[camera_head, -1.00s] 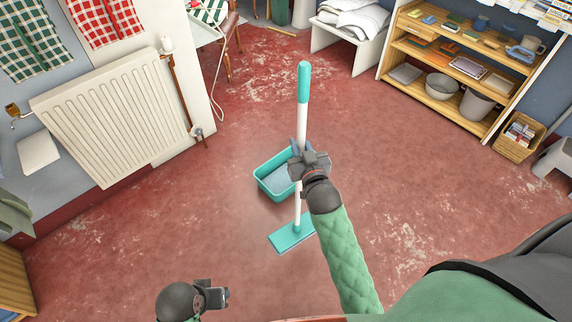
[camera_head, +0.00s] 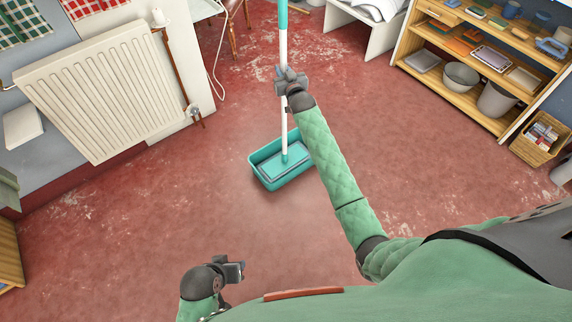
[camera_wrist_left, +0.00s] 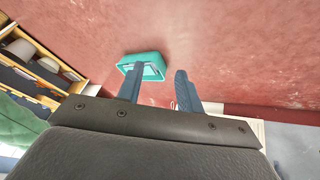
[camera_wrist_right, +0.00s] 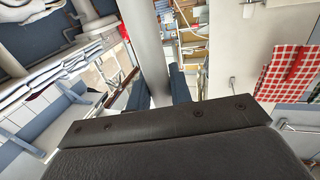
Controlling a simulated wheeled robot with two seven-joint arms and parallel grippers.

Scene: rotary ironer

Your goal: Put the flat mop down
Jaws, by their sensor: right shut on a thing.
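The flat mop has a white pole (camera_head: 284,120), a teal grip at the top and a flat teal head (camera_head: 283,163). My right gripper (camera_head: 290,78) is shut on the pole, which stands nearly upright; the pole also fills the middle of the right wrist view (camera_wrist_right: 145,45). The mop head shows within the rim of a teal tub (camera_head: 262,176) on the floor. I cannot tell whether it touches the bottom. The tub also shows in the left wrist view (camera_wrist_left: 128,60). My left gripper (camera_head: 238,270) is open and empty; its fingers stand apart in its wrist view (camera_wrist_left: 158,80).
A white radiator (camera_head: 105,90) stands at the wall on the left. A wooden shelf (camera_head: 470,60) with bowls and a bucket is at the upper right, with a wicker basket (camera_head: 540,138) beside it. The red floor (camera_head: 130,220) around the tub is clear.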

